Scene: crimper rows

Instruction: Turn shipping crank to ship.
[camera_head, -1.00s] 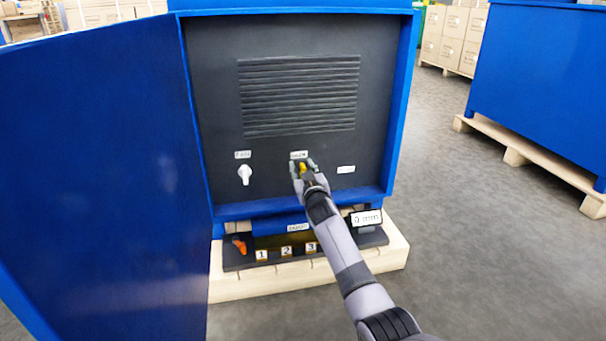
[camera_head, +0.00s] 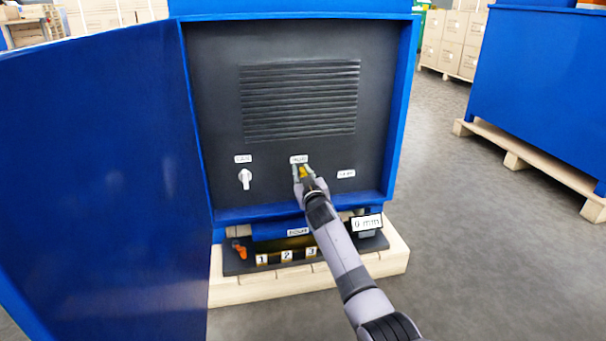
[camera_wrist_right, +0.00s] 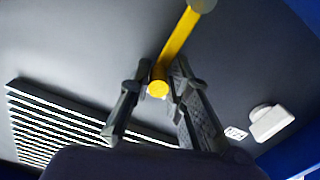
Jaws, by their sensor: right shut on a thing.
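The yellow crank (camera_wrist_right: 178,45) is on the dark panel of the blue cabinet, under a small white label whose text I cannot read. In the wrist view it shows as a yellow bar running from a round grey end at the top down to a yellow tip. My right gripper (camera_wrist_right: 155,88) is shut on the crank near that tip, with a finger on each side. In the head view, the right gripper (camera_head: 303,173) covers most of the crank, and only a bit of yellow (camera_head: 304,172) shows between the fingers. My left gripper is not in view.
The open blue door (camera_head: 95,190) stands at left. Below are an orange handle (camera_head: 239,249), numbered slots and a "0 mm" display (camera_head: 367,223).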

